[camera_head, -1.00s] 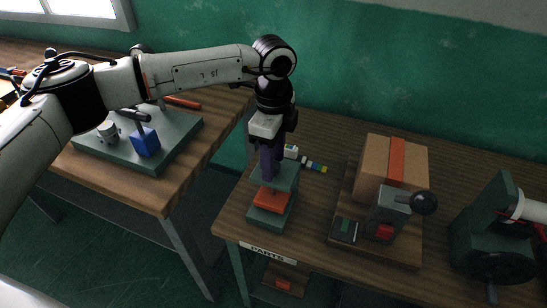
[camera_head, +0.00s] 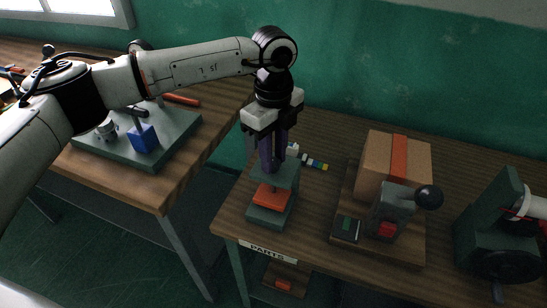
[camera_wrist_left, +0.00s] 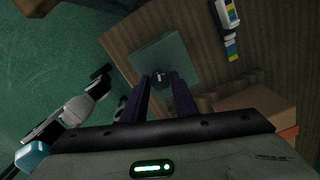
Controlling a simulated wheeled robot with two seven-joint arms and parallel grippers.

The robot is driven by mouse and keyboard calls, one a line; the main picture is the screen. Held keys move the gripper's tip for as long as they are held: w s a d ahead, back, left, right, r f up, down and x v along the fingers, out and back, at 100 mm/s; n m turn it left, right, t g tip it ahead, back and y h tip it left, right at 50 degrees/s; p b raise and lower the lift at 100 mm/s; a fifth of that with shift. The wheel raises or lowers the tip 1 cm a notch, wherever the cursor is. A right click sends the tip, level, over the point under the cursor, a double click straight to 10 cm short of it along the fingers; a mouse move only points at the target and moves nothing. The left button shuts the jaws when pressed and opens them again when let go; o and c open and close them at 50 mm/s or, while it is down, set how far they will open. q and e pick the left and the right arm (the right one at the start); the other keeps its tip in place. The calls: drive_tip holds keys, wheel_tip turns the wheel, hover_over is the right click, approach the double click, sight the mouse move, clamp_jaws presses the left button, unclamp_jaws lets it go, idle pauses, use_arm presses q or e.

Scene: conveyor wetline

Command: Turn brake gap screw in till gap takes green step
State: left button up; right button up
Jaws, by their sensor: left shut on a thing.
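The brake fixture (camera_head: 268,213) is a grey-green block frame near the front left of the parts table, with an orange block (camera_head: 271,196) in its opening. My left gripper (camera_head: 270,168) points down on its top, with dark purple fingers. In the left wrist view the fingers (camera_wrist_left: 164,88) close around a small dark screw head (camera_wrist_left: 158,76) on the square top plate (camera_wrist_left: 172,57). The gap itself is too small to make out. A stepped gauge with coloured steps (camera_head: 314,163) lies behind the fixture, and it shows in the left wrist view (camera_wrist_left: 230,38).
Right of the fixture stands a wooden board with a cardboard box (camera_head: 378,165) and a grey lever unit with a black knob (camera_head: 429,197). A dark green machine (camera_head: 492,235) stands far right. A second table at left holds a blue block (camera_head: 145,139).

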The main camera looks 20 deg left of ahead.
use_arm(q)
drive_tip(key=m+b, duration=0.1)
drive_tip(key=m, duration=0.3)
drive_tip(key=shift+m+b, duration=0.3)
drive_tip(key=shift+b, duration=0.05)
drive_tip(key=m+b, duration=0.1)
drive_tip(key=m, duration=0.2)
drive_tip(key=shift+m, duration=0.4)
drive_tip(key=m+b, duration=0.1)
drive_tip(key=m, duration=0.6)
drive_tip(key=shift+b, duration=0.4)
drive_tip(key=m, duration=0.3)
drive_tip(key=shift+m+b, duration=0.3)
drive_tip(key=shift+m, duration=0.1)
drive_tip(key=m, duration=0.2)
drive_tip(key=shift+m, duration=0.3)
drive_tip(key=m, duration=0.4)
drive_tip(key=shift+m+b, duration=0.3)
drive_tip(key=shift+b, duration=0.05)
drive_tip(key=m, duration=0.4)
drive_tip(key=shift+r+m, duration=0.1)
drive_tip(key=shift+m, duration=0.2)
drive_tip(key=m, duration=1.8)
drive_tip(key=shift+w+m, duration=0.1)
drive_tip(key=shift+m, duration=2)
